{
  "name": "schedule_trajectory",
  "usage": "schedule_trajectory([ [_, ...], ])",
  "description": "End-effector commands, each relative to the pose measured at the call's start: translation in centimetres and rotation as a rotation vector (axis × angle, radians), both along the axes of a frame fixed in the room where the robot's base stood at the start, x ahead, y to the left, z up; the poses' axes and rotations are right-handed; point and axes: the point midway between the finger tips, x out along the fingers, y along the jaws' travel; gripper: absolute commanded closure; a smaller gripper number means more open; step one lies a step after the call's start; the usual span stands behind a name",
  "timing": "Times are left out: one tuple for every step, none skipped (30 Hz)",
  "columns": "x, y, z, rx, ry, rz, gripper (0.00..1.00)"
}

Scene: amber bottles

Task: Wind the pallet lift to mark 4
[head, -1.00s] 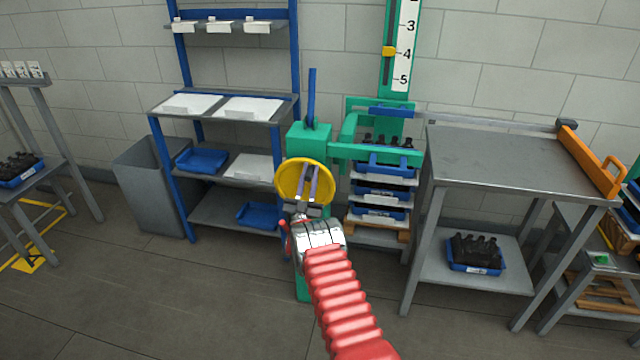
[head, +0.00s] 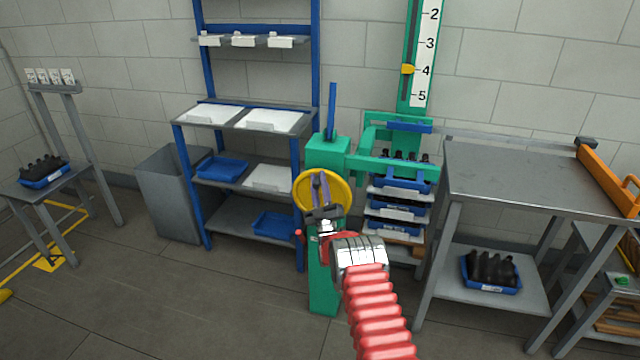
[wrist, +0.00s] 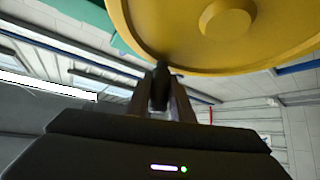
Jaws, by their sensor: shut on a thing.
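The yellow handwheel (head: 338,190) is on the front of the green lift post (head: 323,275). My gripper (head: 321,178) is at the wheel's face, its fingers shut on the dark wheel handle (wrist: 160,88), which shows between them below the yellow wheel in the wrist view. The green mast carries a white scale (head: 427,55), and the yellow pointer (head: 407,69) stands level, or almost level, with mark 4. The green lift frame (head: 365,165) surrounds stacked blue trays (head: 398,208) with dark bottles on top. My gripper hides part of the wheel.
A grey table (head: 520,175) stands right of the lift, with a tray of bottles (head: 490,271) on its lower shelf. A blue shelf rack (head: 202,215) and a grey bin (head: 170,195) stand left. The floor at front left is mostly clear.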

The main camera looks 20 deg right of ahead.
Motion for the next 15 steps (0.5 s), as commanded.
schedule_trajectory([
  [0.15,-0.24,0.13,0.002,0.003,-0.005,1.0],
  [0.15,-0.15,0.15,0.001,0.003,-0.004,1.0],
  [0.16,-0.07,0.16,0.002,0.003,-0.004,1.0],
  [0.18,-0.01,0.16,0.002,0.002,-0.003,1.0],
  [0.18,0.04,0.16,0.002,0.002,-0.003,1.0],
  [0.19,0.1,0.18,0.002,0.002,-0.001,1.0],
  [0.19,0.14,0.18,0.002,0.002,-0.001,1.0],
  [0.19,0.17,0.19,0.002,0.002,-0.001,1.0],
  [0.19,0.22,0.19,0.002,0.001,0.0,1.0],
  [0.19,0.25,0.2,0.002,0.001,0.0,0.78],
  [0.19,0.29,0.21,0.002,0.001,0.001,0.76],
  [0.18,0.34,0.2,0.002,0.001,0.002,0.73],
  [0.17,0.4,0.19,0.002,0.0,0.002,0.71],
  [0.18,0.46,0.18,0.002,0.001,0.004,0.69],
  [0.17,0.53,0.16,0.002,0.0,0.004,0.66],
])
